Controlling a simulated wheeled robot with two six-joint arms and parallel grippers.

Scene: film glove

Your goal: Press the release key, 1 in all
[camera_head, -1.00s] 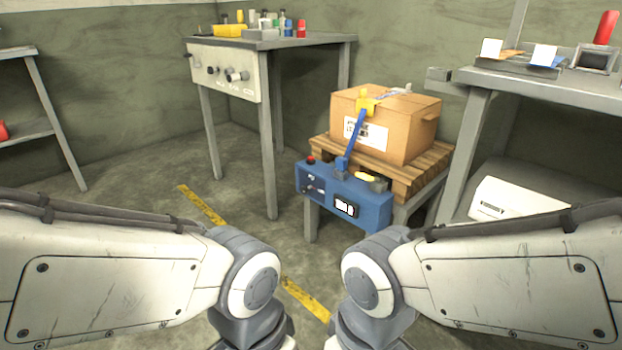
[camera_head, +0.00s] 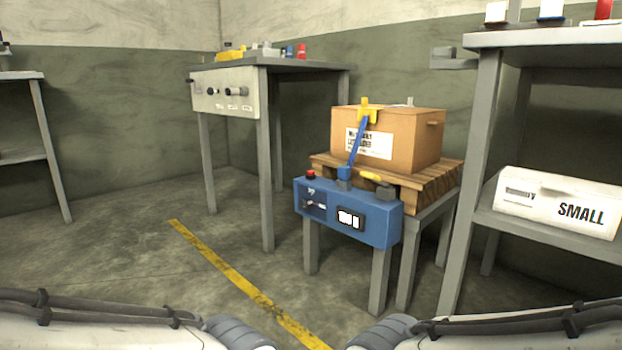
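A blue machine (camera_head: 379,222) stands in the middle right on a grey stand. A red button (camera_head: 310,174) sits on its top at the left. Its front has a small lit display (camera_head: 349,218) and small controls at the left. A blue lever or strap (camera_head: 358,143) rises from it to a yellow clip (camera_head: 367,112) on a cardboard box (camera_head: 414,143). A yellow handle (camera_head: 376,178) lies on top at the right. I cannot tell which part is the release key. Only my arms show at the bottom edge; both grippers are out of view.
The box rests on a wooden pallet (camera_head: 436,184). A grey table (camera_head: 310,67) with a knobbed white panel (camera_head: 224,93) stands behind left. A grey shelf (camera_head: 548,38) with a white "SMALL" box (camera_head: 556,203) stands right. Open floor with a yellow line (camera_head: 236,281) lies in front.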

